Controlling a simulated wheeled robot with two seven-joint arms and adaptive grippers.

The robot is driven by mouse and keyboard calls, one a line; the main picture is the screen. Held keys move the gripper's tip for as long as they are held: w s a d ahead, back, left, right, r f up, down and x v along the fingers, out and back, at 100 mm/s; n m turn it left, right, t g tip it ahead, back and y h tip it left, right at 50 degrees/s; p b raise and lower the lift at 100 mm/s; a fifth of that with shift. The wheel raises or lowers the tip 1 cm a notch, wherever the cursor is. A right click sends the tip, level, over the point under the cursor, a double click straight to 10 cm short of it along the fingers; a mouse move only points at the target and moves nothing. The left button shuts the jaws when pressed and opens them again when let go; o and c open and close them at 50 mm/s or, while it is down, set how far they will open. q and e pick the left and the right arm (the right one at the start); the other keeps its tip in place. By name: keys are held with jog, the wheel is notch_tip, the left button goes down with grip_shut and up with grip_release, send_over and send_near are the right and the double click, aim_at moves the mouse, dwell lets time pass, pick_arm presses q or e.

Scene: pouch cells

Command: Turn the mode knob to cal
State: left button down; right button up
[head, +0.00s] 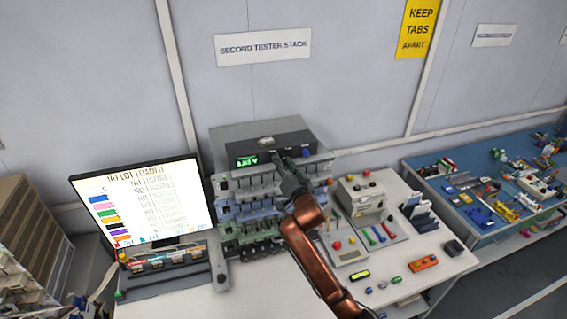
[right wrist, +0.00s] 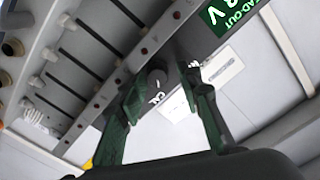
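In the head view my right gripper (head: 281,162) reaches the front of the dark tester box (head: 292,141) on top of the stack and hides the knob. The box's green readout (head: 247,160) is lit. My left gripper is not in view.
A blue knob (head: 305,152) sits on the right of the tester front. Rows of cell slots (head: 245,207) lie below. A lit monitor (head: 152,203) stands left, a beige device (head: 361,196) right. A blue bench (head: 500,190) with loose parts is farther right.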

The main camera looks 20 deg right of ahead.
jog(key=shift+s+d+f, duration=0.1)
jog(key=shift+f, duration=0.1)
jog(key=shift+s, duration=0.3)
jog(key=s, duration=0.7)
jog(key=shift+r, duration=0.15)
jog(key=shift+s, duration=0.1)
